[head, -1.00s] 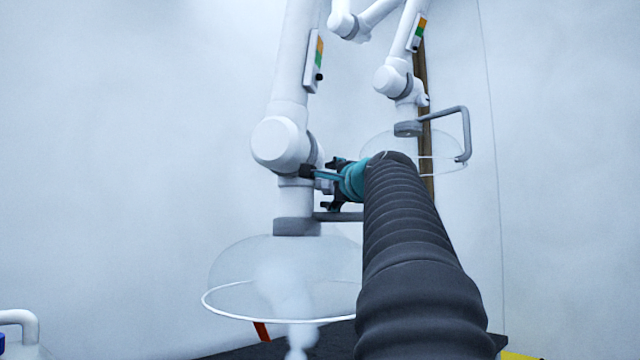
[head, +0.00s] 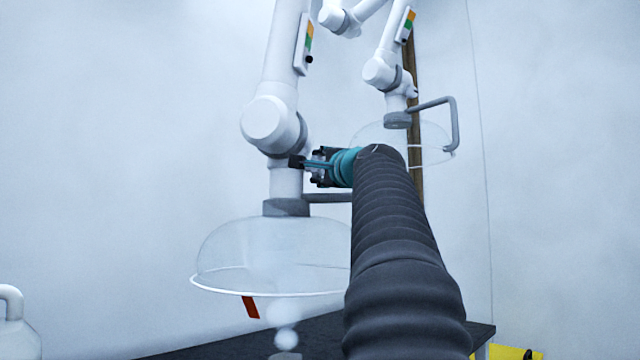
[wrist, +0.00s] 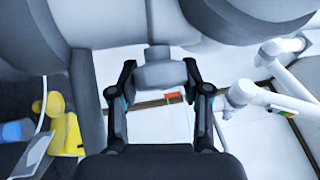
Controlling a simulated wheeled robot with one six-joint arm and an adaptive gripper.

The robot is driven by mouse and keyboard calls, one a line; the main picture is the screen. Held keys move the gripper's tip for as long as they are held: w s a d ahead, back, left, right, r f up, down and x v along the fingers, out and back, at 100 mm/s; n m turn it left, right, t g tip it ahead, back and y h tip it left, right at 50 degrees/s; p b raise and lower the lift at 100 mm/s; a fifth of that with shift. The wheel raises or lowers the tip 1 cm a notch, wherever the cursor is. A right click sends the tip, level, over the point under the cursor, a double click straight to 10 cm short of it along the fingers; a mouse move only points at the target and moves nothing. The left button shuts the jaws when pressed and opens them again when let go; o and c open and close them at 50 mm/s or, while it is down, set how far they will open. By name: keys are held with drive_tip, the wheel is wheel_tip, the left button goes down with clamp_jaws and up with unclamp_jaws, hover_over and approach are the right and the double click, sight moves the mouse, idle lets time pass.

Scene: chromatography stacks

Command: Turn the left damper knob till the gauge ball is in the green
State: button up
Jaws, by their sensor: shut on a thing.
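The left fume arm (head: 270,125) is a white jointed tube above a clear dome hood (head: 275,255). Its gauge (head: 304,45) is a white strip with orange above green, and a dark ball shows at its lower end, below the green. My gripper (head: 300,162) is at the tube just below the big joint. In the wrist view, the two dark fingers of my gripper (wrist: 159,75) are shut on the grey damper knob (wrist: 158,74), one on each side. In the head view the knob is mostly hidden by the fingers.
A second fume arm (head: 380,72) with its own gauge (head: 407,26) and a grey handle (head: 452,125) stands behind to the right. A dark table (head: 250,345) lies below. A white jug (head: 15,325) is at lower left. White vapour (head: 287,338) rises under the left hood.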

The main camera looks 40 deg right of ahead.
drive_tip(key=n+t+b, duration=0.1)
drive_tip(key=b, duration=0.2)
drive_tip(key=shift+f+t+b, duration=0.3)
drive_tip(key=shift+f+b, duration=0.05)
drive_tip(key=shift+r+n+t+b, duration=0.15)
drive_tip(key=shift+n+t+b, duration=0.15)
drive_tip(key=shift+n+b, duration=0.35)
drive_tip(key=shift+r+y, duration=0.25)
drive_tip(key=shift+y, duration=0.05)
drive_tip(key=o, duration=1.2)
